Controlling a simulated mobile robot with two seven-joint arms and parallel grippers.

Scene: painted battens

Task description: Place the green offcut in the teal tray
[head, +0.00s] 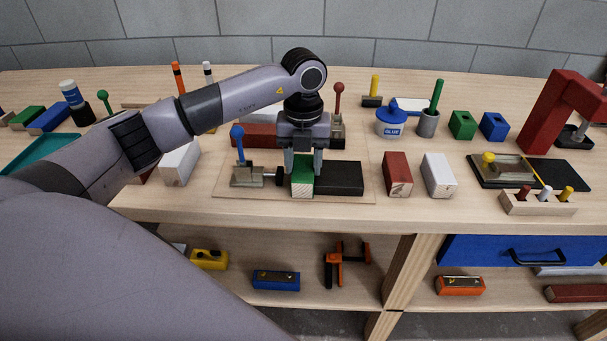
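The green offcut (302,188), with a bare wood front end, sits on a pale board between a toggle clamp and a black batten (339,178). My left gripper (304,170) points down over it, one finger on each side. I cannot tell whether the fingers press on the offcut or stand just clear of it. The teal tray (42,148) is at the far left of the bench, partly hidden by my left arm; the part that shows looks empty. My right gripper is not in view.
A clamp with a blue knob (238,133) stands just left of the offcut. Red (397,175) and white (438,175) blocks stand to the right, and another white block (180,163) to the left. A red-knobbed clamp (338,90) stands behind. The bench's front edge is close.

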